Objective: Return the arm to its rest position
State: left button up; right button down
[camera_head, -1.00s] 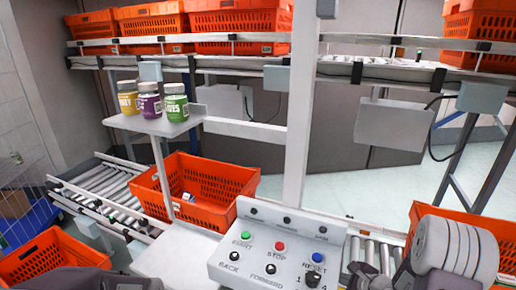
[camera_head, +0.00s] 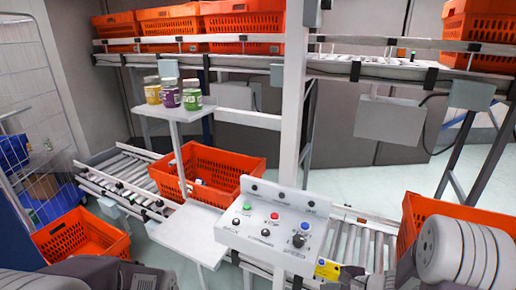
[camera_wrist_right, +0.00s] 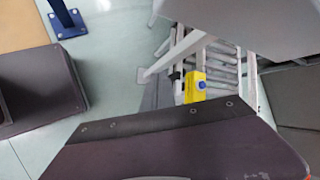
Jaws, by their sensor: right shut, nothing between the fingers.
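My right arm (camera_head: 462,252) stands at the lower right of the head view, with its pale rounded links in front of an orange tote. In the right wrist view my right gripper (camera_wrist_right: 155,122) shows as a dark, bolted shape across the bottom, shut, with nothing seen in it. Pale floor and a roller conveyor (camera_wrist_right: 218,68) lie beyond it. Dark parts of my left arm (camera_head: 100,276) show at the bottom left of the head view; its gripper fingers are out of sight.
A control panel (camera_head: 275,228) with coloured buttons stands at centre front, a yellow box (camera_head: 327,269) below it. Orange totes stand on the left conveyor (camera_head: 192,158), at lower left (camera_head: 60,240) and on the upper rack (camera_head: 240,22). Several jars stand on a small shelf (camera_head: 172,113).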

jog(key=s+a+r+n+g+h+p, duration=0.1)
jog(key=s+r+n+g+h+p, duration=0.1)
jog(key=s+r+n, duration=0.3)
jog(key=s+a+r+n+g+h+p, duration=0.1)
jog(key=s+r+n+g+h+p, duration=0.1)
jog(key=s+n, duration=0.7)
notch_tip(320, 180, up, 3)
jog(key=n+g+p, duration=0.1)
jog(key=n+p, duration=0.1)
jog(key=n, duration=0.2)
jog(key=shift+a+h+p, duration=0.25)
jog(key=shift+h+p, duration=0.05)
jog(key=shift+h, duration=0.1)
dwell(0.9)
